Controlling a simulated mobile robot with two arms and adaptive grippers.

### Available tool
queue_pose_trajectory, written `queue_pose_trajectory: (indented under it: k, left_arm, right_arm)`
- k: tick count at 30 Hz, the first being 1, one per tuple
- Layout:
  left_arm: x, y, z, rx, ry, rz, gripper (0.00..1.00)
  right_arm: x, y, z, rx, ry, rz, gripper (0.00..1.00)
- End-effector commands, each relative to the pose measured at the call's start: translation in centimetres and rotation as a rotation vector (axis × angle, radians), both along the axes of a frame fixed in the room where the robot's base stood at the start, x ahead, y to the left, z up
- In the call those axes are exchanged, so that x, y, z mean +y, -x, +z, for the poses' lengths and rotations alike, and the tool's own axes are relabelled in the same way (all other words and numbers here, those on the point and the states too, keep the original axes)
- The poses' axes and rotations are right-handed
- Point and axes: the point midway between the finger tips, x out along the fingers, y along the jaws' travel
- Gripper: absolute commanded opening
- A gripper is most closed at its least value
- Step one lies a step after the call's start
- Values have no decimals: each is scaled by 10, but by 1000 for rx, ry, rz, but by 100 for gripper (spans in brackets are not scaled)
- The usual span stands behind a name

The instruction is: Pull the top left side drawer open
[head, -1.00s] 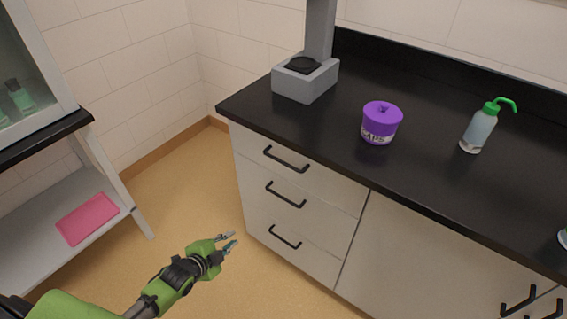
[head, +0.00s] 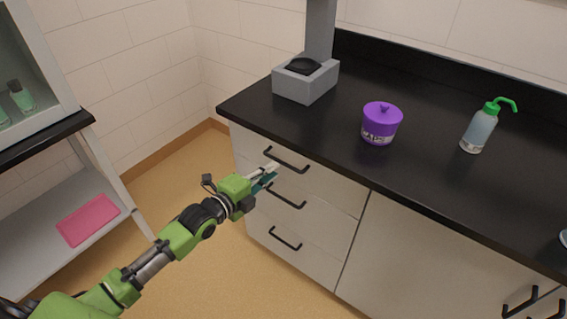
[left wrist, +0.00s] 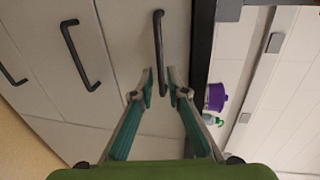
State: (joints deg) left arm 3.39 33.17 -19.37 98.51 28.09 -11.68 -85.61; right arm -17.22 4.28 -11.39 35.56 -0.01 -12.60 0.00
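The top left side drawer (head: 330,186) is shut, flush with the cabinet front. Its black bar handle (head: 286,160) also shows upright in the left wrist view (left wrist: 158,45). My left gripper (head: 270,175) is in front of the drawers, just below and left of the top handle in the head view. In the left wrist view its two fingers (left wrist: 160,84) are apart, with the near end of the top handle showing between the tips. I cannot tell whether they touch it. Nothing is held. My right gripper is not in view.
Below are the middle drawer handle (head: 286,195) and bottom handle (head: 285,238). The black counter (head: 420,190) overhangs above, bearing a purple jar (head: 380,124), a wash bottle (head: 480,130) and a grey device (head: 305,80). A shelf unit with a pink tray (head: 88,220) stands left.

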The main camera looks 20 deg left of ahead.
Motion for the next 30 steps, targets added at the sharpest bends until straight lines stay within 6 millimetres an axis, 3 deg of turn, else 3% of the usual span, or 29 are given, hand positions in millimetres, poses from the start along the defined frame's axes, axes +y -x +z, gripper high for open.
queue_pose_trajectory:
  k: [6,12,24,27,30]
  left_arm:
    - [-14,-36,-7,-1,3,0,14]
    - [-21,-56,-13,1,2,0,14]
    - [-23,-62,-14,1,0,0,14]
    - [-23,-62,-14,1,0,0,0]
    - [-23,-62,-14,1,0,0,0]
  right_arm:
    - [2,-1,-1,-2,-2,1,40]
    - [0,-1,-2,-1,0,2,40]
    - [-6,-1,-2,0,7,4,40]
    - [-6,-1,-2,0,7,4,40]
    - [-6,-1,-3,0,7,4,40]
